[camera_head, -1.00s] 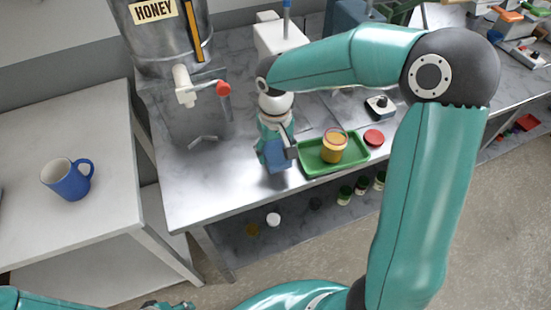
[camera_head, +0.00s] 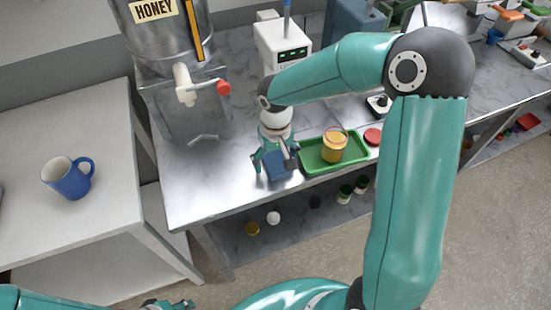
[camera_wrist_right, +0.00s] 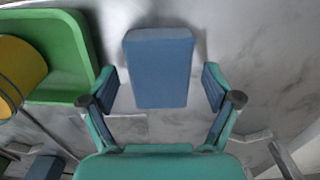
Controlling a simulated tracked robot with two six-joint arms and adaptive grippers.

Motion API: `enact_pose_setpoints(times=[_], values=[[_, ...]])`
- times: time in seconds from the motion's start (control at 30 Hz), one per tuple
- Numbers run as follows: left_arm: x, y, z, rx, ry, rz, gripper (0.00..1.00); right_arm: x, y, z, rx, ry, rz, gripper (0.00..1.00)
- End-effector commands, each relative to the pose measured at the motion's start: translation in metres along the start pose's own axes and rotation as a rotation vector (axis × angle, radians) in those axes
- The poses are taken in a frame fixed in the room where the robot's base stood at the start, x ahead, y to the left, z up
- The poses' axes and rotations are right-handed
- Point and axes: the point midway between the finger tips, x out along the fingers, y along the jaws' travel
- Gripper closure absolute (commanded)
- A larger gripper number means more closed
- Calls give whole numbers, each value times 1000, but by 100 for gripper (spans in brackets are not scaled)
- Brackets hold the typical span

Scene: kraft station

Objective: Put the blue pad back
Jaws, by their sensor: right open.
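The blue pad (camera_head: 281,168) is at the front edge of the steel table, just left of the green tray. In the right wrist view the blue pad (camera_wrist_right: 160,68) shows as a plain block in front of the palm. My right gripper (camera_head: 276,160) is open over it. In the wrist view its fingertips (camera_wrist_right: 162,88) stand on either side of the pad, with a gap on both sides. I cannot tell whether the pad lies flat on the table. Only a small part of my left arm (camera_head: 165,304) shows at the bottom edge; its jaws cannot be made out.
The green tray (camera_head: 313,163) holds an amber jar (camera_head: 334,147), close to the right of my right gripper. A red lid (camera_head: 373,137) lies beyond it. A honey tank (camera_head: 165,40) with a red-handled tap stands behind left. A blue mug (camera_head: 68,179) stands on the left table.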

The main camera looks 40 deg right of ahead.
Motion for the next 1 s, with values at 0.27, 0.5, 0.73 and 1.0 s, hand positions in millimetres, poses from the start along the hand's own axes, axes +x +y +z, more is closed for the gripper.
enact_pose_setpoints(times=[0.27,0.5,0.73,1.0], values=[[-4,1,0,0,0,0,60,-4,0,0,0,0,0,11],[1,0,0,0,0,0,60,-35,0,-1,0,6,-1,11],[3,-1,0,0,0,0,60,-83,-1,-2,-1,7,0,11],[4,-2,0,0,0,0,60,-118,-1,-1,-2,2,0,11]])
